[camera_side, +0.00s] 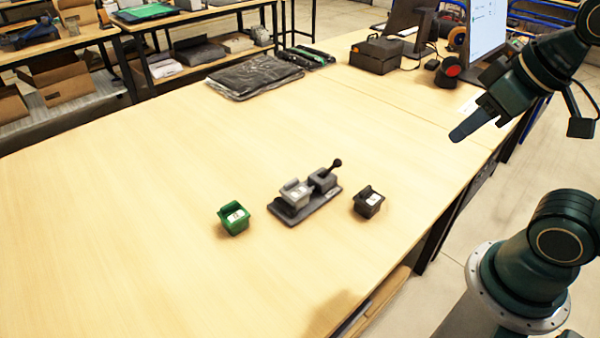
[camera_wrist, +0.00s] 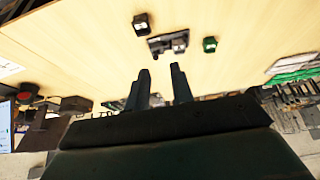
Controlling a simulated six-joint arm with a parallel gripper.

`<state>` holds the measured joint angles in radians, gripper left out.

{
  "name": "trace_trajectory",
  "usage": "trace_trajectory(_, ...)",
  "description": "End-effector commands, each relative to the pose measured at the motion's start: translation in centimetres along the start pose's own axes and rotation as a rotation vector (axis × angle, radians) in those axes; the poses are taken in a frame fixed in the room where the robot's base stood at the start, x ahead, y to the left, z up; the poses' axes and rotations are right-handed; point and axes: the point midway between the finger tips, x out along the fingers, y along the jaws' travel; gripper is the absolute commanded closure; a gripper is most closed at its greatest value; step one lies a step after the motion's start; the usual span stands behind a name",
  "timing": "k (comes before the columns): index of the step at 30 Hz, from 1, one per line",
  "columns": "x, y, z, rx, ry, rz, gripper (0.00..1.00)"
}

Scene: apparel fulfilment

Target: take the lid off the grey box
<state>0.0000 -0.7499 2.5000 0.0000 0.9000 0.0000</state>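The grey box (camera_side: 295,193) sits on a dark grey base plate (camera_side: 316,207) near the middle of the table; a pale label shows on it. I cannot make out a separate lid. Beside it on the plate is a grey block with a black ball-ended lever (camera_side: 335,166). The grey box also shows small in the wrist view (camera_wrist: 180,47). My gripper (camera_side: 468,130) is in the air at the right, well away from the box. In the wrist view, its two fingers (camera_wrist: 160,80) are apart with nothing between them.
A green box (camera_side: 234,218) stands left of the plate and a black box (camera_side: 368,202) right of it, both close by. Dark plastic bags (camera_side: 255,76) lie at the back, with a black device (camera_side: 376,55) farther right. The left of the table is clear.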

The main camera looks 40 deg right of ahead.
Motion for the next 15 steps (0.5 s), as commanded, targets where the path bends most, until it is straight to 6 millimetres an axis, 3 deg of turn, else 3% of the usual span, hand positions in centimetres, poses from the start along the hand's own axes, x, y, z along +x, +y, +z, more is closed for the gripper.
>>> trace_trajectory(2,0.0,0.0,0.0,0.0,0.0,0.0,0.62)
trace_trajectory(15,0.01,-0.04,-0.56,-0.023,-0.007,-0.001,0.62)
